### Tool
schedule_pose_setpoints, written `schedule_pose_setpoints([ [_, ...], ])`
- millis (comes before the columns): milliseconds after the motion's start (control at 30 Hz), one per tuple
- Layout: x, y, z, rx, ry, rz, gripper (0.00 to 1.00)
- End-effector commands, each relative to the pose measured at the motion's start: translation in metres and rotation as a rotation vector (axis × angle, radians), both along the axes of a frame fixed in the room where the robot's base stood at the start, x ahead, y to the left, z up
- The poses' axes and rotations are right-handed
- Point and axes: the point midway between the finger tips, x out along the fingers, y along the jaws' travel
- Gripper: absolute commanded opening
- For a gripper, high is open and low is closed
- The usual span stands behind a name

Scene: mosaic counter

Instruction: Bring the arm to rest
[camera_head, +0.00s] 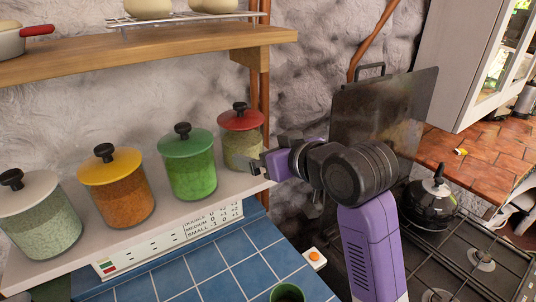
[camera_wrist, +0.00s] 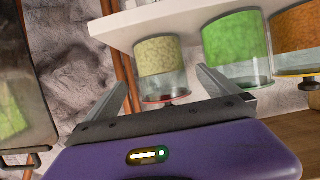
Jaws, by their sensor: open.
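My gripper (camera_head: 258,166) is at the centre of the head view, in front of the jar with the red lid (camera_head: 242,140). Its fingers are open and I see nothing held between them. In the wrist view the two fingers of my gripper (camera_wrist: 165,95) stand apart, and the picture is upside down. The red-lidded jar (camera_wrist: 160,62) shows beyond the gap between the fingers. I cannot tell whether a finger touches the jar. My purple and black arm reaches up from the lower right in the head view.
Jars with green (camera_head: 189,165), yellow (camera_head: 116,183) and white lids (camera_head: 40,215) stand on the shelf (camera_head: 160,220). A wooden shelf (camera_head: 150,55) hangs above. A black kettle (camera_head: 432,205) sits on the stove (camera_head: 450,255) at right. A green cup (camera_head: 287,293) stands on the blue tiles.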

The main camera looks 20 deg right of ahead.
Motion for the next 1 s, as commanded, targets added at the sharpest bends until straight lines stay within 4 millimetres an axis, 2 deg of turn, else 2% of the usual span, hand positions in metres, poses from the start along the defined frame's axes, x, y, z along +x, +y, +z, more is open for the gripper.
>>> schedule_pose_setpoints([
  [500,0.001,0.000,0.003,0.004,-0.008,-0.001,1.00],
  [633,0.008,-0.001,0.020,0.016,-0.084,-0.010,1.00],
  [800,0.011,-0.009,0.061,0.047,-0.266,-0.044,1.00],
  [900,0.005,-0.015,0.063,0.076,-0.350,-0.071,1.00],
  [1000,-0.006,-0.019,0.054,0.105,-0.415,-0.101,1.00],
])
